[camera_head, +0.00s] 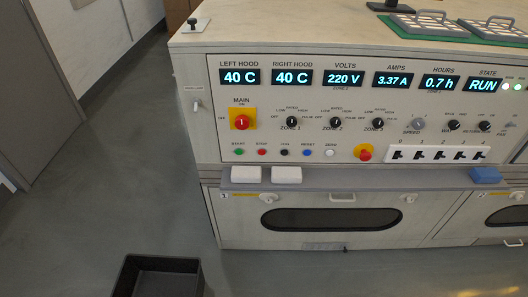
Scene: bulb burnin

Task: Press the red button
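A small red button (261,152) sits in the row of push buttons on the panel's lower left, under the label STOP. A green button (239,152) is to its left and a black button (284,152) to its right. A larger red mushroom button (365,153) on a yellow plate is farther right. A red rotary knob (241,122) on a yellow plate, labelled MAIN, is above the small buttons. Neither of my grippers is in view.
A grey ledge (380,182) runs below the panel, carrying two white blocks (246,174) and a blue block (486,175). Displays above read 40 C, 220 V and RUN. A black bin (190,264) stands on the floor in front. The floor at left is clear.

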